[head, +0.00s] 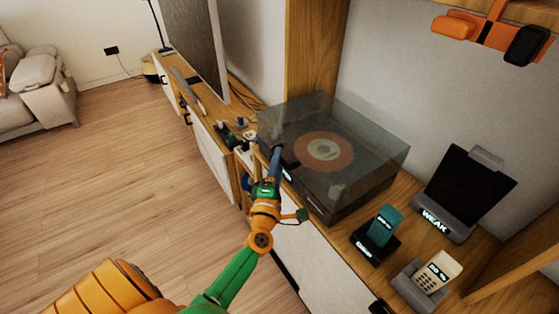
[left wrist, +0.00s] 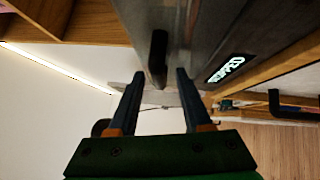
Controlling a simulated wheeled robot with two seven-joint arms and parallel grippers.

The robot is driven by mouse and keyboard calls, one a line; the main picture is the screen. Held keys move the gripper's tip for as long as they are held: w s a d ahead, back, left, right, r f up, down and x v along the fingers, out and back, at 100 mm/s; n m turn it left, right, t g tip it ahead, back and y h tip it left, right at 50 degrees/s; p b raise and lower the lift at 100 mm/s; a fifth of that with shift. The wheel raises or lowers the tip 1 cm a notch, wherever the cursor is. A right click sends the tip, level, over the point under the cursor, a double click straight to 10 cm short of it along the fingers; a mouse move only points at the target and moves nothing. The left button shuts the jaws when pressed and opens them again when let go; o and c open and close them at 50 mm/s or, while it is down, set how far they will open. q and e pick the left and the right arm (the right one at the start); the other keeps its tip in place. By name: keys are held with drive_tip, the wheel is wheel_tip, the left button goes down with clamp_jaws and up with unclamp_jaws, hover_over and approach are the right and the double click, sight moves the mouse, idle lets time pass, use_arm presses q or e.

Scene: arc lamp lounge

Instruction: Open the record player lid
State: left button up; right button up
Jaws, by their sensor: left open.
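The record player (head: 345,205) stands on the wooden cabinet against the wall. My left gripper (head: 276,158) is at the front left edge of the player. In the left wrist view, the left gripper (left wrist: 160,74) is open, its two dark fingers apart. A dark rounded bar (left wrist: 158,58), perhaps the lid's handle, sticks out from the player's side between the fingertips. I cannot tell whether a finger touches it. My right gripper is not in view.
Right of the player stand a teal handset (head: 385,224), a cream phone (head: 438,272) and a dark screen on a stand (head: 468,190). Small items (head: 235,130) lie left of the player. An orange and black object (head: 490,35) hangs above. The wooden floor (head: 110,180) is clear.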

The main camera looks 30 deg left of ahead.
use_arm(q)
drive_tip(key=shift+w, duration=0.1)
drive_tip(key=shift+d+r, duration=0.1)
clamp_jaws()
idle(1.2)
